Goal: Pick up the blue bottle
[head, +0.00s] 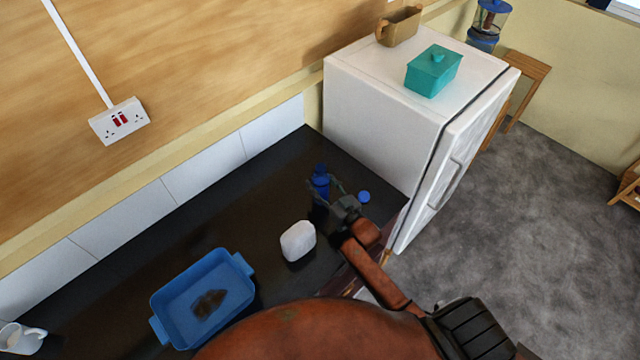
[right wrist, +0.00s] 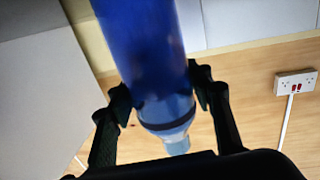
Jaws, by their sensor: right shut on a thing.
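The blue bottle (head: 320,179) is at the far right end of the dark counter, near the white fridge. My right gripper (head: 328,192) is shut on it, with one finger on each side. In the right wrist view the bottle (right wrist: 145,50) fills the space between the fingers of the gripper (right wrist: 160,95), and its pale, clear end points down in the picture. The fingers partly hide the bottle in the head view. I cannot tell whether the bottle touches the counter. My left gripper is not in view.
A small round blue thing (head: 364,197) lies just right of the gripper. A white rounded block (head: 298,241) and a blue tray (head: 165,301) are on the counter to the left. The fridge (head: 385,125) stands close behind, with a teal box (head: 433,72) on top.

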